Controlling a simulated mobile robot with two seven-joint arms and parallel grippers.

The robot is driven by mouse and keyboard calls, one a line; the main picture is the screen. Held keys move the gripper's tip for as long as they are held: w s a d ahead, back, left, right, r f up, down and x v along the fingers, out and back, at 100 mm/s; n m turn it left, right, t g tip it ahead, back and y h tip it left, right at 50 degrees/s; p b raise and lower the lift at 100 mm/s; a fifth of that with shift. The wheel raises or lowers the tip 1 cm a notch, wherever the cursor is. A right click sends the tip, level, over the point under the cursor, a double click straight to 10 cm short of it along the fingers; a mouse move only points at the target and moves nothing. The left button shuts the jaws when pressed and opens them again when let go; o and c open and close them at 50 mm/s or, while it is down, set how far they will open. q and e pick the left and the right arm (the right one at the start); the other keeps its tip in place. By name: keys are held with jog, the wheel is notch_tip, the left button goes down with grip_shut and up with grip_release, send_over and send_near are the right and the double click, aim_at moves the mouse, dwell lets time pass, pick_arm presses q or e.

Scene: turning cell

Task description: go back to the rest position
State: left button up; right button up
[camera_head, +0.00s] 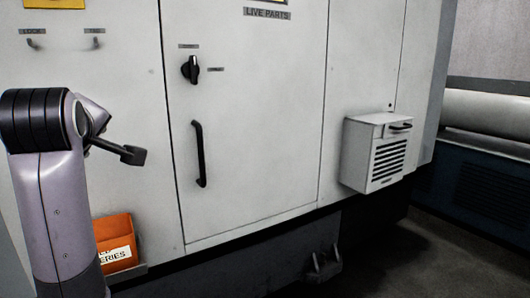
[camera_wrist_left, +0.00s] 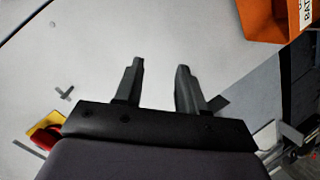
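My left arm rises at the left of the head view, in front of a large light-grey cabinet. My left gripper (camera_head: 132,155) points right and slightly down, above the orange bin. In the left wrist view my left gripper (camera_wrist_left: 160,65) has its two dark fingers apart, with nothing between them. Beyond them is a plain pale surface. My right gripper is in neither view.
The cabinet door (camera_head: 255,130) has a black rotary switch (camera_head: 190,69) and a handle (camera_head: 200,154). A vented box (camera_head: 376,152) juts out at right. An orange bin (camera_head: 113,236) sits low at left. A yellow-and-red part (camera_wrist_left: 46,130) shows in the wrist view.

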pick_arm(q)
jog(key=s+d+f+m+g+h, duration=0.1)
jog(key=s+f+m, duration=0.2)
jog(key=f, duration=0.7)
jog(key=s+f+m+g+h, duration=0.1)
jog(key=s+f+m+g, duration=0.15)
jog(key=f, duration=0.75)
jog(key=s+d+f+m+g+h, duration=0.1)
jog(key=s+f+m, duration=0.25)
jog(key=f, duration=0.65)
jog(key=s+d+f+m+g+h, duration=0.2)
jog(key=s+f+m, duration=0.2)
jog(key=s+f, duration=0.45)
jog(key=s+d+f+m+g+h, duration=0.15)
jog(key=s+f+m+g, duration=0.35)
jog(key=s, duration=0.7)
jog(key=w+d+f+t+h, duration=0.2)
jog(key=w+d+f+t, duration=0.35)
jog(key=f+t, duration=0.3)
notch_tip(320, 180, up, 11)
jog(key=a+p, duration=0.2)
jog(key=p, duration=1.1)
jog(key=shift+w+n+t, duration=0.15)
jog(key=shift+n+t, duration=0.15)
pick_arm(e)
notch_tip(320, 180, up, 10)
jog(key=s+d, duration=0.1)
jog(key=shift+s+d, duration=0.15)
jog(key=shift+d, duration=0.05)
